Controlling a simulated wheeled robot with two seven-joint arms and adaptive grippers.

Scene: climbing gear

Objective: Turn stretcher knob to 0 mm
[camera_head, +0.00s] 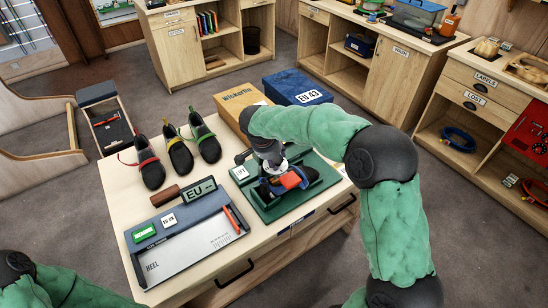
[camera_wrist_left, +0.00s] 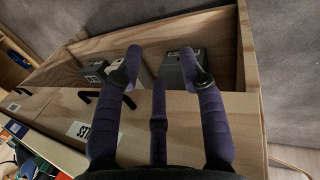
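The shoe stretcher (camera_head: 292,180), with orange and blue parts, sits on a green tray (camera_head: 272,212) at the right of the table. My right gripper (camera_head: 272,165) is down over it from above, touching or very near its left end. The stretcher knob cannot be made out; the gripper and wrist cover that area. Whether the right fingers are closed on it cannot be told.
A foot-measuring board (camera_head: 190,245) lies at the table's front left, with an EU sign (camera_head: 198,190) behind it. Several dark shoes (camera_head: 180,152) stand at the back left. A tan box (camera_head: 240,104) and a blue EU 43 box (camera_head: 296,87) stand behind the stretcher.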

